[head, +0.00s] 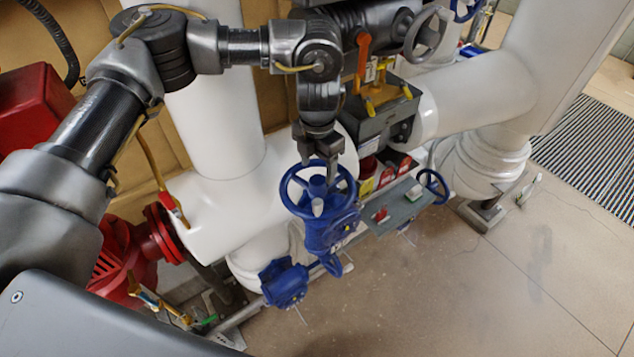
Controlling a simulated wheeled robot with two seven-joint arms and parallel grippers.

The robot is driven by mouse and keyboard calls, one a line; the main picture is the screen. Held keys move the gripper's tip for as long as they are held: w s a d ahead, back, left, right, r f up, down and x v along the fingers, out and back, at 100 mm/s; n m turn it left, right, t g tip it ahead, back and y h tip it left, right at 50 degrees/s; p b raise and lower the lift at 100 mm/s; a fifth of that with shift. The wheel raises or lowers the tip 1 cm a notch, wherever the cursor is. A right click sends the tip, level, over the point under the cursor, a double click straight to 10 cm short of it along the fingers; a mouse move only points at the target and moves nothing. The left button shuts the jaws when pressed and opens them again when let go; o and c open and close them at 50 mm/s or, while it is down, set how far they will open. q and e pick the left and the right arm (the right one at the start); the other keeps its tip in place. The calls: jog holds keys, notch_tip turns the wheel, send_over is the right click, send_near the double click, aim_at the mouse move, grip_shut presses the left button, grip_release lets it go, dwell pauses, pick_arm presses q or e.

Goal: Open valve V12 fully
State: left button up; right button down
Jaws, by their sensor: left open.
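A blue handwheel valve (328,232) stands in the middle of the head view, with its blue round wheel (296,207) on top. I cannot read a label that marks it as V12. My left gripper (318,180) points down from above at the wheel. Its jaws are open and overlap the far part of the wheel in the picture; I cannot tell whether they touch the rim. The wheel's far rim is partly hidden behind the fingers. My right gripper is not in view.
White pipes (215,125) stand behind the valve. A smaller blue handwheel (433,187) and a grey handwheel (428,33) are to the right. A dark box (382,118) with orange and yellow handles sits behind. Red machinery (125,262) is at left. Floor at lower right is clear.

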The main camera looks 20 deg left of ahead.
pick_arm(q)
jog(key=shift+m, duration=0.8)
jog(key=shift+f, duration=0.1)
